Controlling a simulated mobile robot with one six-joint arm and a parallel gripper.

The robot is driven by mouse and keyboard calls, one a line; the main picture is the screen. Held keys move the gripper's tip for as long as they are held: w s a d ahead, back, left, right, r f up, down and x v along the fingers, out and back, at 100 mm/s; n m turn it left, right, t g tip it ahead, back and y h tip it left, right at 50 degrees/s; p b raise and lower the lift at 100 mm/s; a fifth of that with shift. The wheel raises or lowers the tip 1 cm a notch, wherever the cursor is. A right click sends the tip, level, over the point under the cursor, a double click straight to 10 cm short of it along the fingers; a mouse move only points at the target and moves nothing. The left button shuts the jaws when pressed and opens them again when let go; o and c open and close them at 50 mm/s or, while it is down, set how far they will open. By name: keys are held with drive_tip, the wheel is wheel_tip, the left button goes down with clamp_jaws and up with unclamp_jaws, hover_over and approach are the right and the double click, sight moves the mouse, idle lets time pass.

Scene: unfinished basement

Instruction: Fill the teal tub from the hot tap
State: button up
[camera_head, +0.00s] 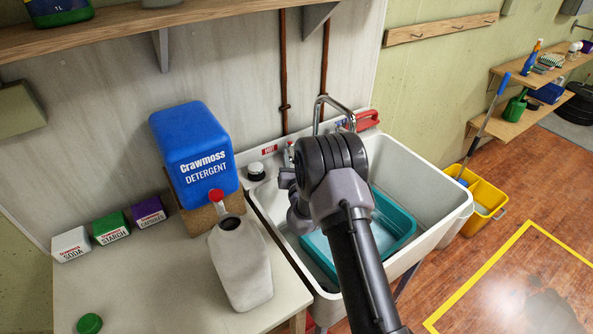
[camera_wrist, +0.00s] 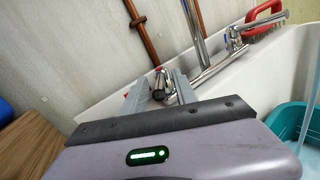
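The teal tub (camera_head: 397,228) sits inside the white sink, partly hidden behind my arm. It also shows at the right edge of the wrist view (camera_wrist: 284,121). A pale streak like running water drops into it there. The chrome tap (camera_head: 330,103) stands at the sink's back, with a red HOT label (camera_head: 270,150) to its left. In the wrist view the tap body (camera_wrist: 207,72) lies just beyond my gripper (camera_wrist: 160,80). The fingers look open around a small dark-and-chrome tap handle (camera_wrist: 159,86); contact is unclear. In the head view my arm hides the fingertips.
The white sink (camera_head: 440,188) has a black knob (camera_head: 256,171) and a red brush (camera_head: 364,120) on its back ledge. Left of it, a counter (camera_head: 150,285) holds a blue detergent container (camera_head: 192,145) and a grey jug (camera_head: 241,262). A yellow bucket (camera_head: 490,196) stands to the right.

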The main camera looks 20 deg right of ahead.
drive_tip(key=s+a+p, duration=0.2)
drive_tip(key=s+a, duration=0.1)
drive_tip(key=s, duration=1.2)
drive_tip(key=shift+s, duration=0.15)
idle(6.3)
